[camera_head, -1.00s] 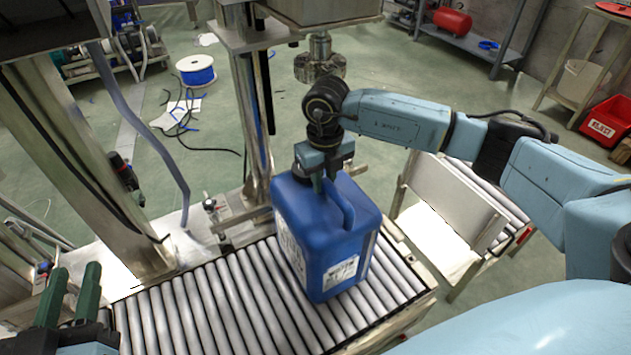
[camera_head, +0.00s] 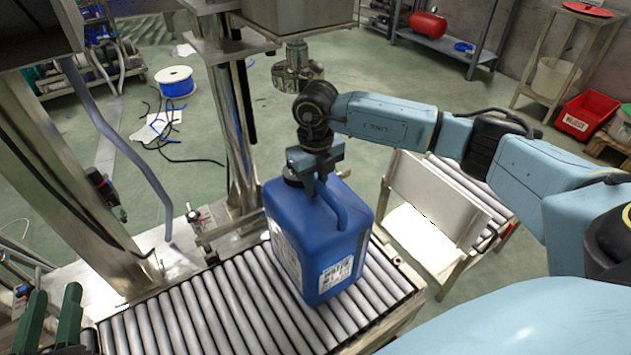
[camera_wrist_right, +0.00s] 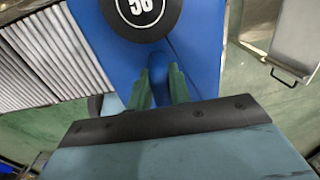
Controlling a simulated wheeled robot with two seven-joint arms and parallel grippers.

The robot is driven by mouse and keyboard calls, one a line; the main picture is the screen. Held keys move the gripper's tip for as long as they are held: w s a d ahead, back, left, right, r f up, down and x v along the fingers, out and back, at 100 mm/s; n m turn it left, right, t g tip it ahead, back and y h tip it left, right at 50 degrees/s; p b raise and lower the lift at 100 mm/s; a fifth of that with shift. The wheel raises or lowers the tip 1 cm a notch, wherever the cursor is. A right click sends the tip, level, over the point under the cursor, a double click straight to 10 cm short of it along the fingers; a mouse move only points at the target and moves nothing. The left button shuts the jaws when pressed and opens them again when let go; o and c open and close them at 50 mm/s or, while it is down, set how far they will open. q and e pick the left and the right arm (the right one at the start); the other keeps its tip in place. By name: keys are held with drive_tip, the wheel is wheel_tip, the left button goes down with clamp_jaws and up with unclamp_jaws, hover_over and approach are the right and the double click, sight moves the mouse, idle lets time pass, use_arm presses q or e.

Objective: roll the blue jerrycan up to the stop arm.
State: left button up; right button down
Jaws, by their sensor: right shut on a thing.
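The blue jerrycan (camera_head: 310,255) stands upright on the roller conveyor (camera_head: 215,310), with a white label low on its side. My right gripper (camera_head: 320,185) is shut on its top handle from above. The right wrist view shows the fingers (camera_wrist_right: 158,78) on both sides of the blue handle, close to the black cap (camera_wrist_right: 142,12). My left gripper (camera_head: 55,292) is open and empty at the lower left.
A metal filling head (camera_head: 297,68) hangs above and behind the can. A steel post (camera_head: 232,130) rises behind the conveyor, and a slanted grey pipe (camera_head: 125,145) stands to the left. A white panelled stand (camera_head: 440,205) is right of the can. The rollers left of the can are free.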

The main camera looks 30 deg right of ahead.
drive_tip(key=shift+s+d+f, duration=0.1)
drive_tip(key=shift+d+f, duration=0.1)
drive_tip(key=shift+d, duration=0.4)
drive_tip(key=shift+s+d+f, duration=0.1)
drive_tip(key=shift+d+f, duration=0.05)
drive_tip(key=shift+d, duration=0.4)
drive_tip(key=c, duration=1.2)
unclamp_jaws()
drive_tip(key=shift+w, duration=0.15)
drive_tip(key=o, duration=0.4)
drive_tip(key=shift+r, duration=0.15)
drive_tip(key=shift+o, duration=0.5)
drive_tip(key=o, duration=0.5)
drive_tip(key=shift+c, duration=0.2)
drive_tip(key=shift+r, duration=0.15)
